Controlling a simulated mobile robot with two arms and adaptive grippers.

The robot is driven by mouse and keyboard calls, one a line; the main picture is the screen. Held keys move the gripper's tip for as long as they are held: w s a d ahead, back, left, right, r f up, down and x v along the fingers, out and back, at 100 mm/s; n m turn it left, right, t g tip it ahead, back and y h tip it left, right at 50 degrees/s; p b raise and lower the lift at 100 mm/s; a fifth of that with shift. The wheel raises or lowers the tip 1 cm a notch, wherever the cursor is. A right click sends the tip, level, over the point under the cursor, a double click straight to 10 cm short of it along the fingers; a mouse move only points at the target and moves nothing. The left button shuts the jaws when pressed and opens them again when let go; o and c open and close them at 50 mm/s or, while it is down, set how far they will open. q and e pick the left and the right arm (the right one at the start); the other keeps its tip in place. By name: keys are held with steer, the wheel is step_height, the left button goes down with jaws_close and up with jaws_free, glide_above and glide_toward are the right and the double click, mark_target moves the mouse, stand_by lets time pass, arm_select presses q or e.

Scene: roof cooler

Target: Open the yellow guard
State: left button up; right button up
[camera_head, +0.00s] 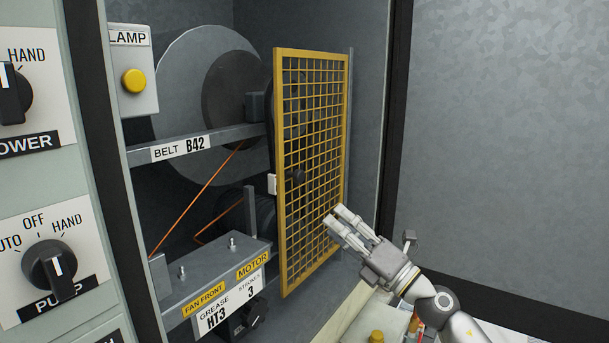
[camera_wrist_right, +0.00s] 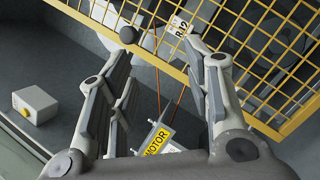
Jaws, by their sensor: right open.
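The yellow guard (camera_head: 312,150), a yellow frame with wire mesh, stands upright at an angle to the machine opening. The belt and much of the big wheel show uncovered to its left. A dark round knob (camera_head: 298,177) sits near the guard's left side, with a white block (camera_head: 272,184) at that edge. My right gripper (camera_head: 335,215) is open and empty by the guard's lower right; contact is unclear. In the right wrist view, the mesh of the guard (camera_wrist_right: 255,45) crosses behind the fingers, and a dark knob (camera_wrist_right: 128,35) shows near the left finger. My left gripper is not in view.
A control panel with a pump switch (camera_head: 50,268) stands at the left, beside a lamp box (camera_head: 134,82). An orange belt (camera_head: 198,195) and a motor plate (camera_head: 215,275) sit left of the guard. A plain grey wall (camera_head: 500,150) is at the right.

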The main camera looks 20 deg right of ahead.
mark_target(302, 177)
step_height(302, 177, up, 9)
steer(key=s+n+g+p, duration=0.1)
steer(key=n+g, duration=0.4)
steer(key=n, duration=0.7)
steer(key=p+x, duration=0.4)
steer(key=x, duration=0.5)
steer(key=shift+d, duration=0.1)
steer(key=shift+w+a+f, duration=0.15)
steer(key=shift+w+a, duration=0.1)
steer(key=shift+w, duration=0.1)
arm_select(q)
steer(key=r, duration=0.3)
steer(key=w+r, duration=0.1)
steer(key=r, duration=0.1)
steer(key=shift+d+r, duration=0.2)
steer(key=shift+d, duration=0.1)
arm_select(e)
steer(key=shift+c, duration=0.3)
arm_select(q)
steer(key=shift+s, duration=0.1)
arm_select(e)
jaws_close()
